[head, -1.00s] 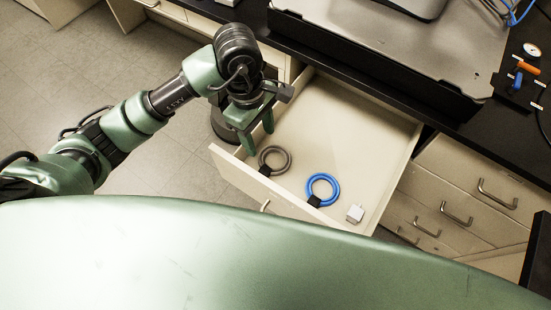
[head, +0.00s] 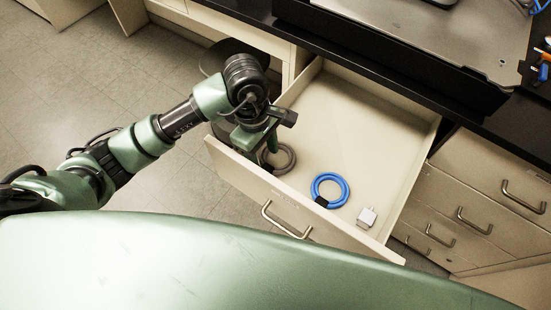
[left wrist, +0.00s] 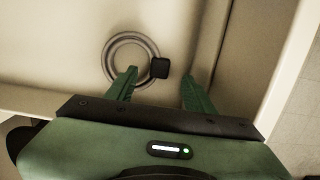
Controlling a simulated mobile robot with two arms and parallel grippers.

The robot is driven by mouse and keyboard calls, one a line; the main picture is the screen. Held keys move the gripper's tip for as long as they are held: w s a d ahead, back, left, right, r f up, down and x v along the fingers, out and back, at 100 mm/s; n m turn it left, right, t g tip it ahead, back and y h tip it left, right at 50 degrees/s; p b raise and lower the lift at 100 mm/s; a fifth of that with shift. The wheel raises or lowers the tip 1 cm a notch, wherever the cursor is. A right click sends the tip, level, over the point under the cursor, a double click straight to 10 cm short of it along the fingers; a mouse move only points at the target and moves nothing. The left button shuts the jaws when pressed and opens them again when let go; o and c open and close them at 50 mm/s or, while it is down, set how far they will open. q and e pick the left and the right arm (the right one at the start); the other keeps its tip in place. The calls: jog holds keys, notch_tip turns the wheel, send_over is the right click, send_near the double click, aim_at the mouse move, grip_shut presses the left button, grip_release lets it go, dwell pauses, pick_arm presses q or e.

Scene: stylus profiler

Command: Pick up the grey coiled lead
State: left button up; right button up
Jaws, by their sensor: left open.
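The grey coiled lead (head: 290,160) lies in the open drawer (head: 345,113), near its left front corner. My left gripper (head: 267,154) reaches down over it and hides part of the ring. In the left wrist view the lead (left wrist: 112,52) is a grey ring with a black tab (left wrist: 160,68) on its right side. My open left gripper (left wrist: 160,79) has its left fingertip over the ring's lower right part and its right fingertip right of the tab. The tab lies between the fingertips, and no grip on the lead shows. My right gripper is not in view.
A blue coiled lead (head: 343,181) and a small pale block (head: 367,217) lie to the right in the same drawer. The drawer's front wall (head: 290,200) is close to my left gripper. A black worktop (head: 420,90) overhangs behind. The drawer's back is clear.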

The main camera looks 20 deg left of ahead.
aim_at(267, 168)
pick_arm(q)
jog(key=f, duration=0.4)
jog(key=shift+d+f, duration=0.3)
jog(key=shift+f, duration=0.1)
jog(key=shift+s, duration=0.1)
grip_shut()
notch_tip(267, 168, up, 20)
jog(key=shift+p, duration=0.35)
jog(key=c, duration=0.9)
grip_release()
jog(key=shift+c, duration=0.2)
grip_shut()
